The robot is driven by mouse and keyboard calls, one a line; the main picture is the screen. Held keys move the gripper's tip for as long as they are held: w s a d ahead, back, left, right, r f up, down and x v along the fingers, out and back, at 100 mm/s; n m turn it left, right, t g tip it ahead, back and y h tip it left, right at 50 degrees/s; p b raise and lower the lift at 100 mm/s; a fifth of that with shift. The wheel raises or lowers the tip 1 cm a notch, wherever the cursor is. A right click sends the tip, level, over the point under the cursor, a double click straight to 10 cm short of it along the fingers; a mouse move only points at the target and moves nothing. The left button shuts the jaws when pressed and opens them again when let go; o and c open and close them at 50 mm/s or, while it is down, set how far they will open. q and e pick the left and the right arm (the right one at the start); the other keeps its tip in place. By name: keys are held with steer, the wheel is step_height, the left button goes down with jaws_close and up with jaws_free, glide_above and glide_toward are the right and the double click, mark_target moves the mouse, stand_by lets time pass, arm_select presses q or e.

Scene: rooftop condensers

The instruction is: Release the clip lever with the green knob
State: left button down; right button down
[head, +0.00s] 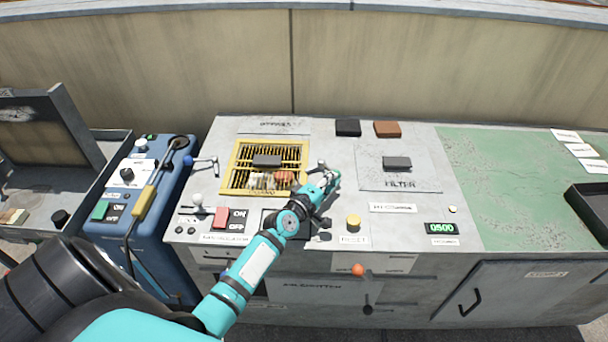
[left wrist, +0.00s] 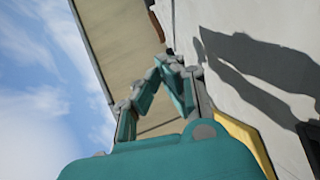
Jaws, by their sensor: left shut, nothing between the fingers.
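My left gripper (head: 332,178) is teal and grey, shut and empty, at the right side of the yellow-framed grille (head: 231,172). In the left wrist view its fingers (left wrist: 168,62) come together close to the pale panel. A small metal clip lever (head: 321,164) stands at the frame's right edge, right beside my gripper, which covers part of it. I cannot make out a green knob; it may be hidden behind my teal fingers. Another clip lever (head: 206,160) with a blue knob (head: 188,160) sits at the frame's left. My right gripper is out of view.
A yellow button (head: 353,221) and red switch (head: 222,217) are near the front. A blue unit (head: 165,205) stands left. The green top (head: 490,190) is mostly clear.

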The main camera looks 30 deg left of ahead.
arm_select(q)
steer(key=shift+w+d, duration=0.9)
steer(key=shift+w, duration=0.25)
steer(key=shift+w+d, duration=0.25)
steer(key=shift+w, duration=0.4)
